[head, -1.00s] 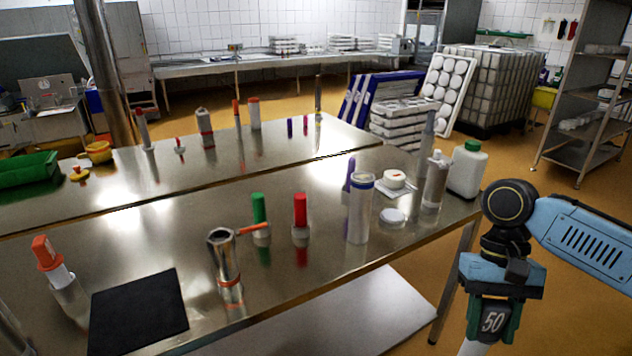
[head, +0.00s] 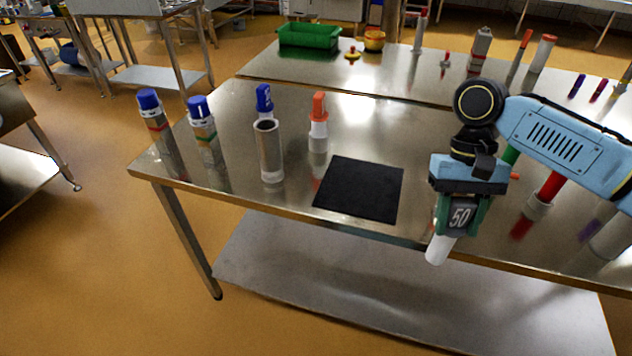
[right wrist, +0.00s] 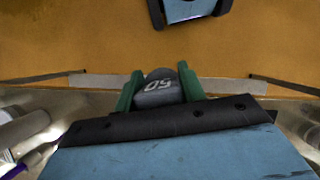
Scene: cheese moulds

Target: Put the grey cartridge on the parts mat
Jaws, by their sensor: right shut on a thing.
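The grey cartridge (head: 460,217), marked 50 and with a white lower end, is held by my right gripper (head: 459,212). The green fingers are shut on both its sides. It hangs upright but slightly tilted at the table's front edge, to the right of the mat and apart from it. In the right wrist view the grey cartridge (right wrist: 159,88) shows between the green fingers of my right gripper (right wrist: 159,90). The parts mat (head: 360,189) is a flat black square, bare, near the table's front edge.
Left of the mat stand an orange-capped bottle (head: 318,130), an open grey cylinder (head: 269,150) and several blue-capped containers. A red-topped item (head: 550,187) stands right of my gripper. A green bin (head: 309,36) is on the back table. Steel between gripper and mat is clear.

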